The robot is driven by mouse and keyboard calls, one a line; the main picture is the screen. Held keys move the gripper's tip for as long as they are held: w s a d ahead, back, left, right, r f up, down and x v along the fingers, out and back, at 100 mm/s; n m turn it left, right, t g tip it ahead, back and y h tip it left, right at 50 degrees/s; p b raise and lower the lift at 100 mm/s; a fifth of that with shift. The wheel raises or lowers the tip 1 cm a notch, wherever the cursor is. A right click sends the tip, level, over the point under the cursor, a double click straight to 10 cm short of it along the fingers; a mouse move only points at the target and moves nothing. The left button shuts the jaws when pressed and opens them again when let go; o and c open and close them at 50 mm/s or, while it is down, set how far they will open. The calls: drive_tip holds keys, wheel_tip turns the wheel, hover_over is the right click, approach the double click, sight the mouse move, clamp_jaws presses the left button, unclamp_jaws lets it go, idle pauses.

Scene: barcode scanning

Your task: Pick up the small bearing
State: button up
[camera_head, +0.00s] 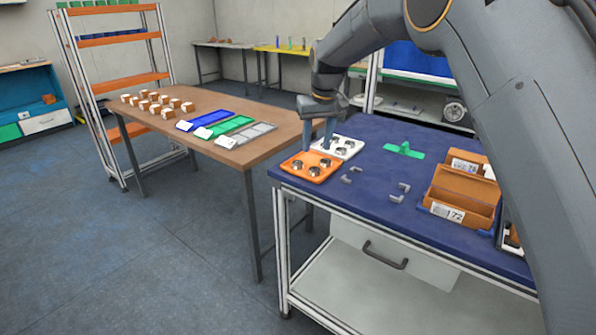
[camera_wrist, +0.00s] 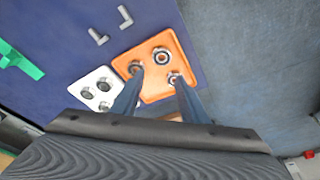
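An orange tray (camera_head: 288,168) with several round metal bearings lies at the left end of the blue table; the tray also shows in the wrist view (camera_wrist: 154,93). A white tray (camera_head: 352,142) with several bearings lies right behind it and shows at left in the wrist view (camera_wrist: 99,73). I cannot tell surely which bearings count as small. My gripper (camera_head: 317,146) points down above the trays. In the wrist view, its two fingers (camera_wrist: 159,77) are apart with nothing between them, their tips overlapping the orange tray near two bearings (camera_wrist: 136,67) (camera_wrist: 175,80).
Grey metal brackets (camera_head: 397,192) and a green part (camera_head: 404,150) lie on the blue table. Orange-brown bins (camera_head: 462,190) stand at its right. A wooden table (camera_head: 255,150) with small boxes and coloured trays stands at left.

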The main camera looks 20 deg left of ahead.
approach(298, 163)
drive_tip(key=shift+n, duration=0.3)
drive_tip(key=shift+p+x, duration=1.05)
drive_tip(key=shift+x, duration=2.8)
drive_tip(key=c, duration=0.8)
